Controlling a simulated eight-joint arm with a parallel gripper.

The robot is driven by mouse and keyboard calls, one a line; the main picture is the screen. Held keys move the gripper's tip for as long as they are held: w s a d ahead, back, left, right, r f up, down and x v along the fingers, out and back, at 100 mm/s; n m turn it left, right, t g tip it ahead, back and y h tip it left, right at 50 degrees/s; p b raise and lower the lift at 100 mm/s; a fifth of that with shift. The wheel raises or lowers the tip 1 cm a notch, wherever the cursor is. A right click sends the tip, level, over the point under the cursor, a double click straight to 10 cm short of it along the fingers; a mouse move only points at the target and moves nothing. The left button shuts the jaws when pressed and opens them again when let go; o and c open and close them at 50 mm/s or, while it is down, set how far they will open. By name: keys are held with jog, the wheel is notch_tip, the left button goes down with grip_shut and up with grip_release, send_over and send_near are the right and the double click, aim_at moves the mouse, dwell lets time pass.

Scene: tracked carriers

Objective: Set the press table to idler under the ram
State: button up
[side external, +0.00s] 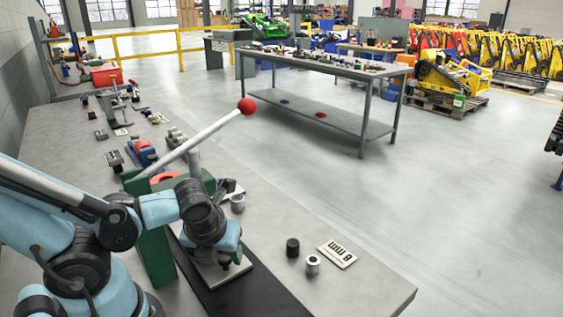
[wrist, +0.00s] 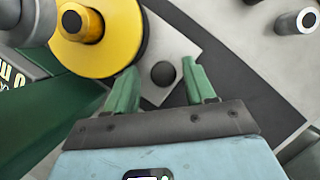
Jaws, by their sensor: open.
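The press has a green frame (side external: 155,245) and a long lever with a red ball (side external: 247,106). A grey cylinder, probably the ram, shows at the top left of the wrist view (wrist: 28,20). A pale plate, the press table (wrist: 185,35), lies on a dark track (wrist: 235,70); its edge also shows in the side view (side external: 215,277). A round black knob (wrist: 163,74) stands on the plate. My gripper (wrist: 160,82) is open, its green fingers on either side of the knob, apparently not touching it.
A black cylinder (side external: 292,247), a grey sleeve (side external: 313,265) and a label plate (side external: 338,254) stand right of the press. Another grey cylinder (side external: 238,203) is close behind my gripper. Small tools and parts line the bench to the back left. The front right bench corner is clear.

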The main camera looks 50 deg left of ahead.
jog(key=shift+r, duration=0.1)
dwell(0.3)
jog(key=v, duration=0.7)
dwell(0.6)
jog(key=shift+d+r, duration=0.1)
jog(key=w+r+n+t+h, duration=0.1)
jog(key=w+n, duration=0.3)
jog(key=n, duration=0.9)
jog(key=w+r+n+t+h, duration=0.1)
jog(key=w+n, duration=0.4)
jog(key=n, duration=0.9)
jog(key=shift+w+r+t+h, duration=0.3)
jog(key=shift+t+h, duration=0.3)
jog(key=shift+t, duration=0.4)
